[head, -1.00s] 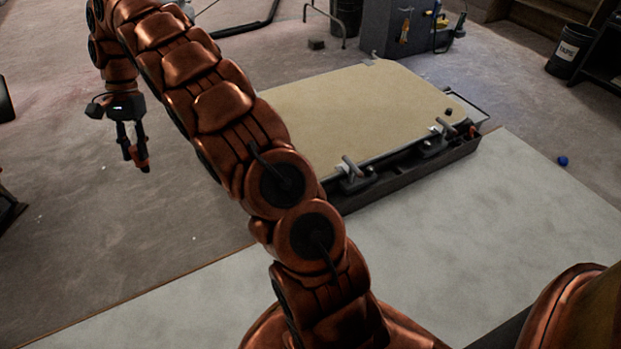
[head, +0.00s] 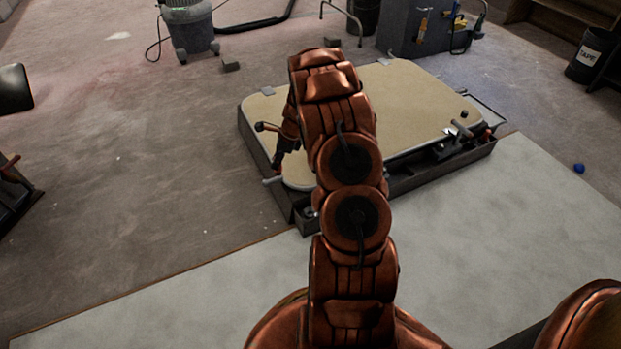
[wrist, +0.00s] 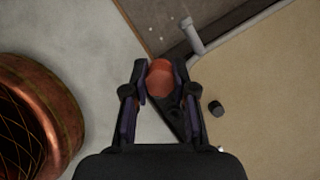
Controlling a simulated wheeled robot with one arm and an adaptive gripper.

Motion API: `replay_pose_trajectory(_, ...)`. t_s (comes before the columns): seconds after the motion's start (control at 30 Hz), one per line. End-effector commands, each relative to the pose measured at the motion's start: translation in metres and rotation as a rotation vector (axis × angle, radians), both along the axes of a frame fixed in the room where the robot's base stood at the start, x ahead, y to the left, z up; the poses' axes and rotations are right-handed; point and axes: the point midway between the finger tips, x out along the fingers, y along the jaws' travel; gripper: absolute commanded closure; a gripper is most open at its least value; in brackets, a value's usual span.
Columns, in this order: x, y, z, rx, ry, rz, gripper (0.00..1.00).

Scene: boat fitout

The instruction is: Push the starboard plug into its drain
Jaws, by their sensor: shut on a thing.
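My gripper (wrist: 161,84) is shut on a round orange-red piece (wrist: 159,77), seen end-on between the fingertips in the wrist view. I cannot tell whether this piece is a plug. In the wrist view a short black plug-like cylinder (wrist: 216,108) is on the beige panel, just right of my fingers and apart from them. In the head view my gripper (head: 279,162) is at the panel's left near corner, partly hidden by my arm. A similar small black piece (head: 463,114) is at the panel's right end. I cannot make out a drain opening.
The beige panel (head: 405,105) lies on a low dark frame (head: 255,140). A grey clamp handle (wrist: 190,36) stands by its edge; another clamp (head: 460,130) is at the right. A blue ball (head: 579,168) lies on the floor. Pale floor (head: 480,240) in front is clear.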

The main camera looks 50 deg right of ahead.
Motion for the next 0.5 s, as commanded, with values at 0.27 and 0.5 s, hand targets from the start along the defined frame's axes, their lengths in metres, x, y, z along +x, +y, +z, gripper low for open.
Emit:
replay_pose_trajectory(0.27,-0.074,-0.051,-0.059,0.006,0.004,-0.318,1.0)
replay_pose_trajectory(0.5,-0.092,-0.062,-0.071,0.0,-0.001,-0.385,1.0)
